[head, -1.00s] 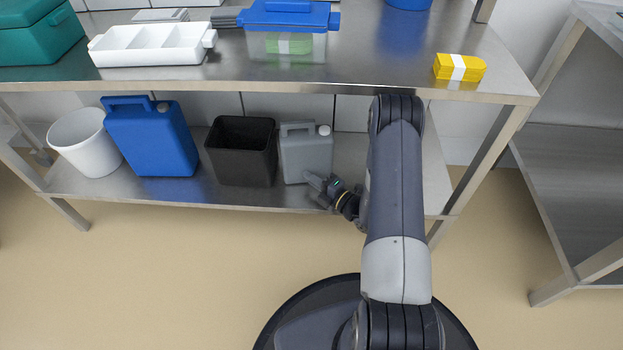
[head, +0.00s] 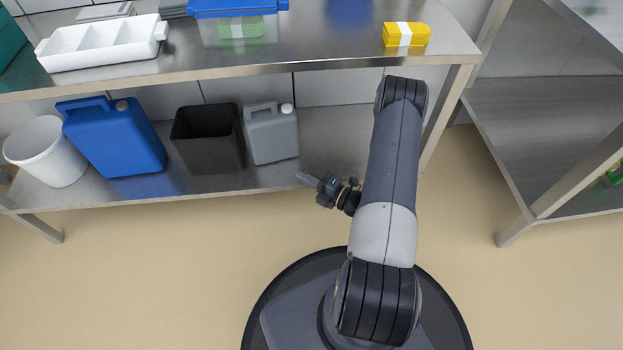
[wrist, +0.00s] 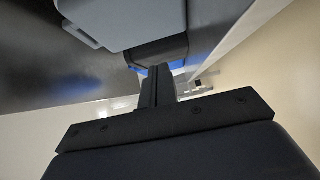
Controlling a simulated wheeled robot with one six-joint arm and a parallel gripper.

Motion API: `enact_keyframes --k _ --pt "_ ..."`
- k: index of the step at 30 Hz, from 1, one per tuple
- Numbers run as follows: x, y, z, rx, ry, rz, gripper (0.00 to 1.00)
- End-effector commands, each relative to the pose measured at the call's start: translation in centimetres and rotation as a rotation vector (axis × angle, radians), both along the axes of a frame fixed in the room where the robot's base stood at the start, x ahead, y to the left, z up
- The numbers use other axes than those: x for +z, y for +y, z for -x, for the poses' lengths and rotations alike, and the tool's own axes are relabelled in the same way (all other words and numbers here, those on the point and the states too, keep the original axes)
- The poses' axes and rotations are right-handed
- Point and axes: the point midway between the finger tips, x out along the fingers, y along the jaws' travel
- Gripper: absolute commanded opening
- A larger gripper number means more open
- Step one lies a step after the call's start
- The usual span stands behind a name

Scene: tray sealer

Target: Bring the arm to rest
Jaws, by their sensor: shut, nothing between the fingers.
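My gripper (head: 304,178) is shut and empty. In the head view it points left, just in front of the lower shelf's front edge, below and to the right of the grey canister (head: 271,134). It looks apart from the shelf, though the exact gap cannot be told. My arm is folded, with its elbow raised near the table's front edge. In the wrist view the shut fingers (wrist: 157,84) show in the middle, with a grey canister at the top left.
The lower shelf (head: 335,150) also holds a black bin (head: 208,150), a blue canister (head: 115,140) and a white bucket (head: 47,152). On the steel table above are a white divided tray (head: 102,62) and a yellow pack (head: 391,36). A second steel rack (head: 540,130) stands at the right. The floor in front is clear.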

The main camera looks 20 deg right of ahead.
Motion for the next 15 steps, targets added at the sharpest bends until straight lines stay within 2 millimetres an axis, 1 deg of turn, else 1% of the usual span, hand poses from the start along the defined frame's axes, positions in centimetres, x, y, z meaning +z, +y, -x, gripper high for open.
enact_keyframes --k 3,6,15 --pt "0.1 -0.8 1.0 -0.002 0.001 0.001 0.0" --pt "0.0 -1.1 1.5 -0.001 0.001 0.001 0.0" --pt "-0.1 -1.2 1.8 0.001 -0.001 0.001 0.0"
